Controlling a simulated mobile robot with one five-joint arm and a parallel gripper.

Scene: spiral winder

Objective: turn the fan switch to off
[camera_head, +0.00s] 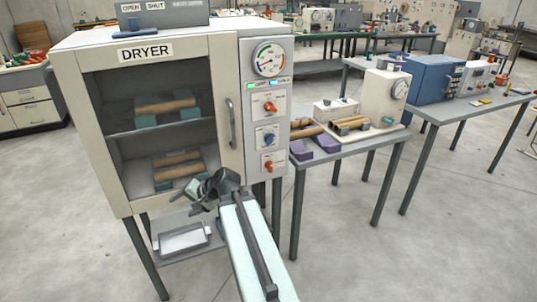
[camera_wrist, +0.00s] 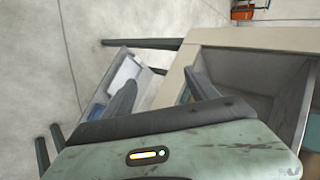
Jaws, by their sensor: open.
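The dryer (camera_head: 144,54) is a cream cabinet with a control panel (camera_head: 247,120) on its right side. The panel carries a red switch (camera_head: 269,106), a blue switch (camera_head: 268,139) and a lower red switch (camera_head: 268,165). Their small labels are too blurred to read, so I cannot tell which is the fan switch. My gripper (camera_head: 208,187) is open and empty in front of the dryer's lower part, left of and below the switches. In the wrist view its two dark fingers (camera_wrist: 162,92) are spread beside the cabinet's edge. No switch shows in the wrist view.
A round gauge (camera_head: 269,57) sits above the switches. A vertical door handle (camera_head: 231,123) stands just left of the panel. A metal tray (camera_head: 183,239) lies on a low shelf under the dryer. A table (camera_head: 345,149) with tubes and a machine stands to the right.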

